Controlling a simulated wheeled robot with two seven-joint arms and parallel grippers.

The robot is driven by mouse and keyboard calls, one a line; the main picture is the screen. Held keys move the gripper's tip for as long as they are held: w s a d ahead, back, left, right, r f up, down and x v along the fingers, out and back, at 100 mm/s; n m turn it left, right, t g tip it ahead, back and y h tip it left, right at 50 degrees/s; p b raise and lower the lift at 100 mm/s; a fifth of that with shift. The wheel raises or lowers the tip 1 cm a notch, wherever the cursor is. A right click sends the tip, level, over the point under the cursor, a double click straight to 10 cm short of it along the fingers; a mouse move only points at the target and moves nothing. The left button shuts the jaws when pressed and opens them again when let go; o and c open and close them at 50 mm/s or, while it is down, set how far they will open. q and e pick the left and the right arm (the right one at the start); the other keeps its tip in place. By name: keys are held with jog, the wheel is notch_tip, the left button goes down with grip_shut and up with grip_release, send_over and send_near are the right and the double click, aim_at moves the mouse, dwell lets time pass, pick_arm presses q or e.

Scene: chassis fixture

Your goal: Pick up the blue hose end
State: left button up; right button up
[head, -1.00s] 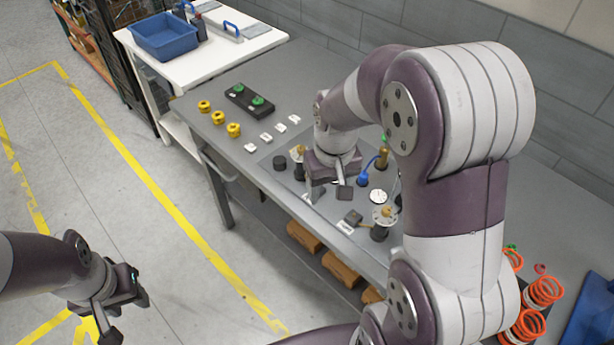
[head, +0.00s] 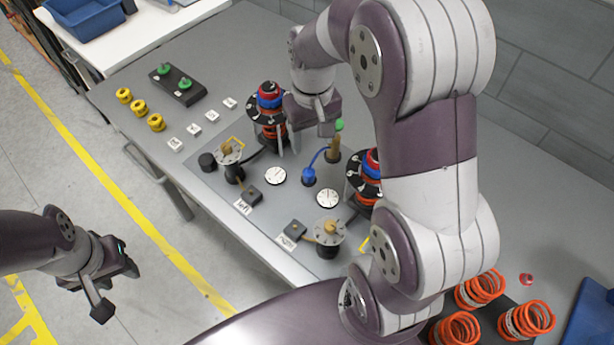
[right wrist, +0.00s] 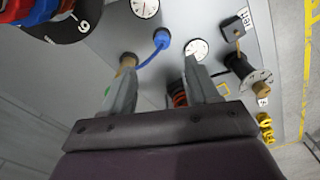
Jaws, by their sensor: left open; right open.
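The blue hose end (head: 309,177) stands on the grey fixture plate between two round gauges, its thin blue hose running up to a brass fitting (head: 333,150) with a green top. In the right wrist view the blue hose end (right wrist: 161,40) lies just beyond the fingertips, roughly between them in the picture. My right gripper (right wrist: 158,75) is open and empty; the brass fitting (right wrist: 128,61) shows at its left fingertip, and I cannot tell whether they touch. In the head view the right gripper is behind the hose end, its fingers partly hidden. My left gripper (head: 117,289) is open and empty, off the table.
Black-and-red spring units (head: 268,108) stand beside and behind the hose; another (head: 366,178) is partly hidden by my right arm. Gauges (head: 327,198), posts and small black blocks crowd the plate. Yellow parts (head: 140,107) line the left.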

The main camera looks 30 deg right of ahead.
aim_at(310, 172)
jog(key=f, duration=0.6)
jog(key=f+p, duration=0.1)
jog(key=f, duration=0.5)
jog(key=shift+w+a+f, duration=0.15)
jog(key=shift+w+f, duration=0.05)
jog(key=shift+f, duration=0.15)
grip_shut()
